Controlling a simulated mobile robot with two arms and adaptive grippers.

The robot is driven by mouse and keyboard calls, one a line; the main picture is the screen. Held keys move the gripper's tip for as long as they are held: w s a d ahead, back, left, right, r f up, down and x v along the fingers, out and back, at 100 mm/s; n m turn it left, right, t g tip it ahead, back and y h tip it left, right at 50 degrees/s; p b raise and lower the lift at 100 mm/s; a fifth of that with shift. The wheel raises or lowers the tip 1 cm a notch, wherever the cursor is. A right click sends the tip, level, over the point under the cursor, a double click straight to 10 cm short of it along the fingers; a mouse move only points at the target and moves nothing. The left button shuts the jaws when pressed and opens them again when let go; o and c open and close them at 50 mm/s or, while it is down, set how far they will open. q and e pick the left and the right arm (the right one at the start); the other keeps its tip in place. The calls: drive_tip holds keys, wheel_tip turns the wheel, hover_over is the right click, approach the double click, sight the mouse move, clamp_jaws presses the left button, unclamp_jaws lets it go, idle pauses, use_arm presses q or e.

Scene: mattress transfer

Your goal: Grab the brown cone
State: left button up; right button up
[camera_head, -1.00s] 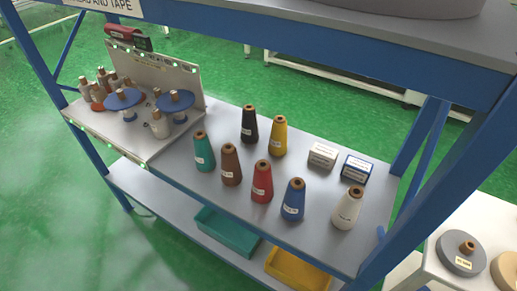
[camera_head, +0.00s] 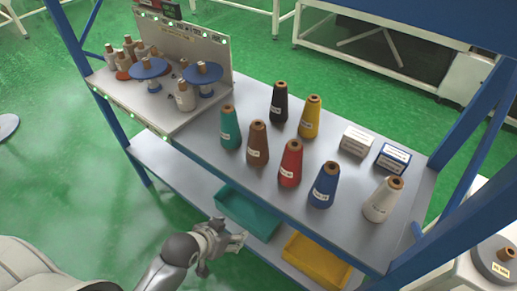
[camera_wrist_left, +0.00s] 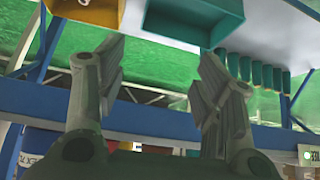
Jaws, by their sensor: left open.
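The brown cone (camera_head: 257,143) stands upright on the grey shelf (camera_head: 205,138), between the teal cone (camera_head: 230,128) and the red cone (camera_head: 290,163). My left gripper (camera_head: 238,240) is low in front of the shelf, below and to the left of the brown cone and apart from it. In the left wrist view my left gripper (camera_wrist_left: 160,80) has its two fingers wide apart with nothing between them. The brown cone cannot be made out in the left wrist view. My right gripper is not in view.
Black (camera_head: 280,102), yellow (camera_head: 309,117), blue (camera_head: 324,185) and white (camera_head: 382,200) cones stand close by. Two small boxes (camera_head: 356,141) sit at the right. Teal (camera_head: 248,212) and yellow (camera_head: 316,262) bins are on the lower shelf. Blue posts (camera_head: 462,190) frame the rack.

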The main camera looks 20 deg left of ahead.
use_arm(q)
drive_tip(key=w+r+t+h, duration=0.2)
drive_tip(key=w+r+t, duration=0.4)
drive_tip(key=w+r, duration=0.45)
drive_tip(key=t, duration=0.4)
approach(254, 130)
drive_tip(key=x, duration=0.2)
drive_tip(key=shift+h, duration=0.3)
drive_tip(key=x, duration=0.3)
drive_tip(key=p+x, duration=0.1)
drive_tip(key=shift+w+f, duration=0.3)
drive_tip(key=shift+w, duration=0.1)
drive_tip(key=shift+w+d+r, duration=0.15)
drive_tip(key=shift+w, duration=0.25)
drive_tip(key=p+x, duration=0.1)
drive_tip(key=x, duration=0.2)
drive_tip(key=shift+w+r+p, duration=0.1)
drive_tip(key=shift+p, duration=0.2)
drive_tip(key=shift+w, duration=0.65)
clamp_jaws()
